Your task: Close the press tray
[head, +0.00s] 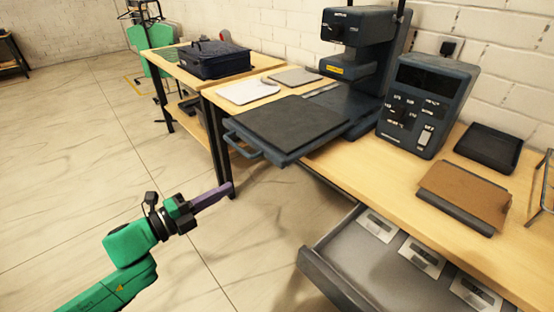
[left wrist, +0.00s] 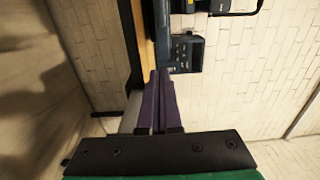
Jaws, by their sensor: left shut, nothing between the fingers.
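The press tray (head: 292,124) is a dark flat plate with a blue-grey frame, pulled out from the heat press (head: 352,60) past the table's front edge. Its handle (head: 240,143) sticks out at the front left. My left gripper (head: 228,188) is shut and empty, with purple fingers, in front of and below the tray, apart from the handle. In the left wrist view the shut fingers (left wrist: 158,100) point toward the table edge and a control box (left wrist: 185,52). The tray cannot be made out for sure there. My right gripper is not in view.
An open drawer (head: 335,270) with several labelled cards juts out under the table (head: 375,165). The control box (head: 425,105), a brown board (head: 462,194) and a black tray (head: 489,147) stand to the right. A dark bag (head: 214,58) sits on the farther table. The floor at left is clear.

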